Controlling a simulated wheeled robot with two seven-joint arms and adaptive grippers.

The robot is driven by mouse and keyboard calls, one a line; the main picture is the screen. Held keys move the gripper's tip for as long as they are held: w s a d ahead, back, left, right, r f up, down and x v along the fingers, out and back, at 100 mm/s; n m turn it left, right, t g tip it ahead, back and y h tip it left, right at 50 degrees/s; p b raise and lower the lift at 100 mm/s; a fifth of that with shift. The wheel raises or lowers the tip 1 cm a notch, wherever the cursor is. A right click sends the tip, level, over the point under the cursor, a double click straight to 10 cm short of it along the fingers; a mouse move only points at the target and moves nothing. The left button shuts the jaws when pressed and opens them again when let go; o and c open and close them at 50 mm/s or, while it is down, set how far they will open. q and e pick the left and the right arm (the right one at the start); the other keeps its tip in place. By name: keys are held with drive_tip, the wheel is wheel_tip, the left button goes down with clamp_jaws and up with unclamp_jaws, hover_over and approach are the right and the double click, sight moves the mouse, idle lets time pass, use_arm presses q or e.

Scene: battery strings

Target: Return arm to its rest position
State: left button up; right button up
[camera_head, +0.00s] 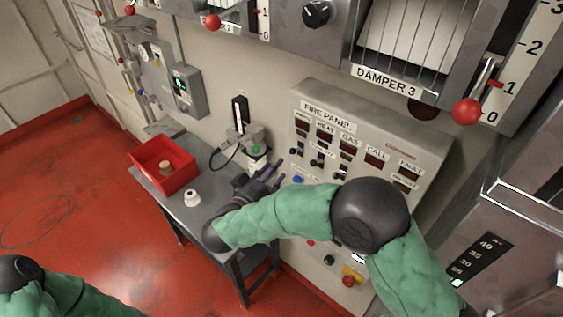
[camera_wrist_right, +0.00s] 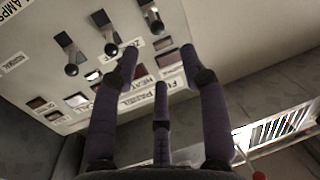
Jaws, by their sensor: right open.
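My right arm (camera_head: 285,212), in a green sleeve with dark joints, reaches from the lower right across the fire panel (camera_head: 420,140) towards the small table. My right gripper (camera_head: 279,174) is in front of the panel's left edge, above the table's right end. In the right wrist view its dark fingers (camera_wrist_right: 160,62) are spread with nothing between them, and the panel's switches show behind. Whether it touches the panel cannot be told. My left arm (camera_head: 75,297) shows only in part at the bottom left; its gripper is out of view.
The grey table (camera_head: 205,203) holds a red bin (camera_head: 163,165) with a small item inside, a white knobbed object (camera_head: 192,198) and a device with a green button (camera_head: 255,150). Damper levers with red knobs (camera_head: 466,111) jut out above. Red floor (camera_head: 90,210) is clear at left.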

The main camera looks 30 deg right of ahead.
drive_tip(key=shift+s+a, duration=0.35)
drive_tip(key=shift+a, duration=0.2)
